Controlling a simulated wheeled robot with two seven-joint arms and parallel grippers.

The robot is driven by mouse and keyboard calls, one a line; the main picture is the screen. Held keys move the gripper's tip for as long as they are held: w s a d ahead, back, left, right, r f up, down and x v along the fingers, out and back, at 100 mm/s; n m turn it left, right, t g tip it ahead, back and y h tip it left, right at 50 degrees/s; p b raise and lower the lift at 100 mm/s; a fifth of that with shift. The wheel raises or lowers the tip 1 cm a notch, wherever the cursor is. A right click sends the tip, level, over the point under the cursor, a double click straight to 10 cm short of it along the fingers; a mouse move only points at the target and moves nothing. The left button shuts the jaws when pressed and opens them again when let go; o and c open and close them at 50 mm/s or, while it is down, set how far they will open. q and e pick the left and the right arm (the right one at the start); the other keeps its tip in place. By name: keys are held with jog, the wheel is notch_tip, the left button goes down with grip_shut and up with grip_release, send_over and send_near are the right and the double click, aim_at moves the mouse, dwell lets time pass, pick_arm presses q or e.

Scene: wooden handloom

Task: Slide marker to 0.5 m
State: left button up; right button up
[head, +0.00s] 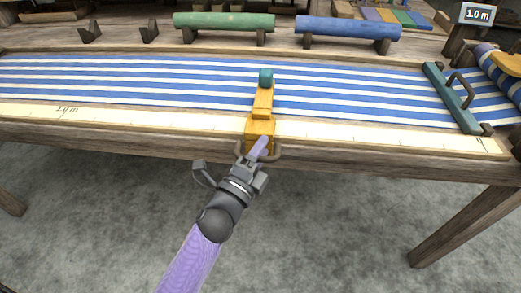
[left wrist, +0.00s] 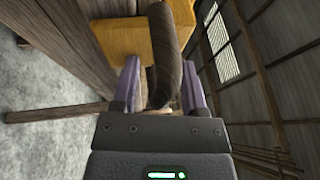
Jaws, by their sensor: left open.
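The yellow marker (head: 262,100) with a teal block at its far end lies across the striped cloth. Its near end sits over the pale ruler strip (head: 360,138), between the "1.0 m" mark at left and the "0" at right. A dark curved handle (head: 272,155) is on the marker's near face. My left gripper (head: 256,158) is open at this handle. In the left wrist view its two purple fingers stand either side of the handle (left wrist: 174,50), below the yellow block (left wrist: 122,40); contact is unclear. My right gripper is out of view.
The blue-and-white striped cloth (head: 150,80) covers the loom. A green bar with a handle (head: 452,97) crosses it at right, beside a cloth roll. Green (head: 224,21) and blue (head: 347,27) rolls rest at the back. A sign (head: 477,14) reads "1.0 m".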

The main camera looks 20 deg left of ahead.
pick_arm(q)
jog(key=p+v, duration=0.1)
jog(key=v, duration=0.9)
jog(key=shift+p, duration=0.35)
